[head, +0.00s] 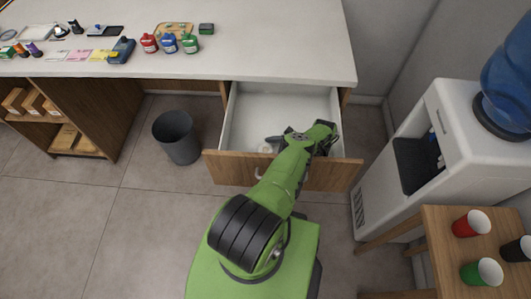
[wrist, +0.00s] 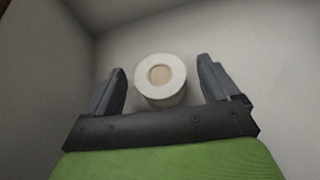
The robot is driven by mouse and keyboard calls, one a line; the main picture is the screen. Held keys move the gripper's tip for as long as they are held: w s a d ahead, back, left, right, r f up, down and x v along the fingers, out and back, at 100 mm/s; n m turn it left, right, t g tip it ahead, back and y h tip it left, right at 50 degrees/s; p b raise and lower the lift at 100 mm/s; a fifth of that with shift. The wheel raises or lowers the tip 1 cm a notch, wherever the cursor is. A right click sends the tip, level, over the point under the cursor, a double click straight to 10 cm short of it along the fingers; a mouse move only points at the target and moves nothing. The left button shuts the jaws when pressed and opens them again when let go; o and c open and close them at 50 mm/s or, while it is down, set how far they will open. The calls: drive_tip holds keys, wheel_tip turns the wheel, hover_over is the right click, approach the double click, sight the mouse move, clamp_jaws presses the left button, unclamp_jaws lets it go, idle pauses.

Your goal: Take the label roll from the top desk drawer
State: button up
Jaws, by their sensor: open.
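The top desk drawer (head: 250,105) is pulled open below the white counter, with a wooden front and a pale inside. The label roll (wrist: 160,80) is white with a tan core and stands on the drawer floor. In the head view a small part of the label roll (head: 265,149) shows near the drawer front, left of my gripper (head: 272,141). My arm hides part of the drawer. In the wrist view my gripper (wrist: 160,85) is open, with one finger on each side of the roll. A gap shows between each finger and the roll.
The drawer walls stand close around my gripper. A dark waste bin (head: 177,137) stands left of the drawer. A white water dispenser (head: 400,160) is to the right, with a wooden table (head: 440,240) holding cups in front of it. Bottles and cards lie on the counter (head: 270,45).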

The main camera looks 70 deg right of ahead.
drive_tip(key=c, duration=1.2)
drive_tip(key=shift+r, duration=0.1)
